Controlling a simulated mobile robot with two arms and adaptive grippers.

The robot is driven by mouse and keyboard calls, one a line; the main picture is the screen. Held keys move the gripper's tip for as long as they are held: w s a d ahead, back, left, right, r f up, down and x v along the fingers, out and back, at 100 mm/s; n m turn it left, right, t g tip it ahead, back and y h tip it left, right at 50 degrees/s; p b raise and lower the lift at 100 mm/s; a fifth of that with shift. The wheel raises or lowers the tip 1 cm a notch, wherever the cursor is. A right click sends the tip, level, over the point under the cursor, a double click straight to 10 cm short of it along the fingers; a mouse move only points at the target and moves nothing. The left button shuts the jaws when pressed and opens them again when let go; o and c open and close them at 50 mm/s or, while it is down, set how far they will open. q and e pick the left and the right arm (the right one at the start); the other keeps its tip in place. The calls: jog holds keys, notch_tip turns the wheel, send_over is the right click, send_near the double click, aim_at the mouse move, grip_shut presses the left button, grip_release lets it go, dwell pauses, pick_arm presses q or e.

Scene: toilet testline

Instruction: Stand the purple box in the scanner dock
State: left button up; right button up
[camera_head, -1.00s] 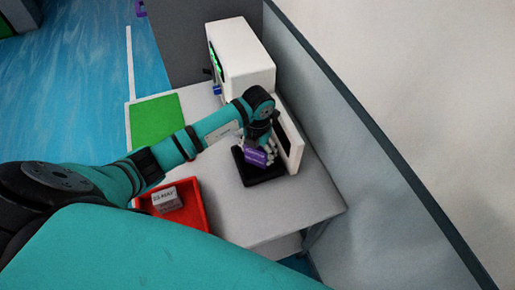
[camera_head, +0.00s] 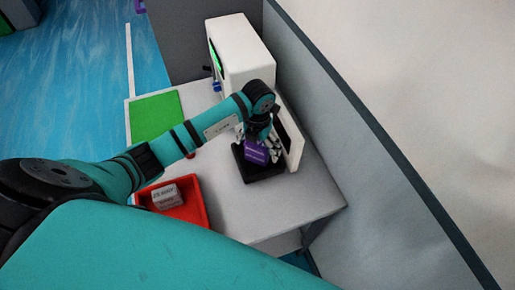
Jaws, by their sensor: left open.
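The purple box (camera_head: 256,153) is at the black scanner dock (camera_head: 262,174), its pale-marked face towards me. It looks roughly upright and a little tilted; whether its lower edge is fully seated is hard to tell. My left gripper (camera_head: 258,143) is open directly behind and above the box, with grey fingers showing on both sides of it. The dock has a black base and a white upright panel (camera_head: 291,138) on its right. My right gripper is out of view.
A white machine (camera_head: 244,55) stands at the back, and a grey partition (camera_head: 335,110) runs along the right.

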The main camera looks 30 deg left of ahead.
pick_arm(q)
notch_tip(320, 180, up, 10)
jog(key=shift+f+b, duration=0.15)
jog(key=shift+b, duration=1.05)
jog(key=shift+r, duration=0.55)
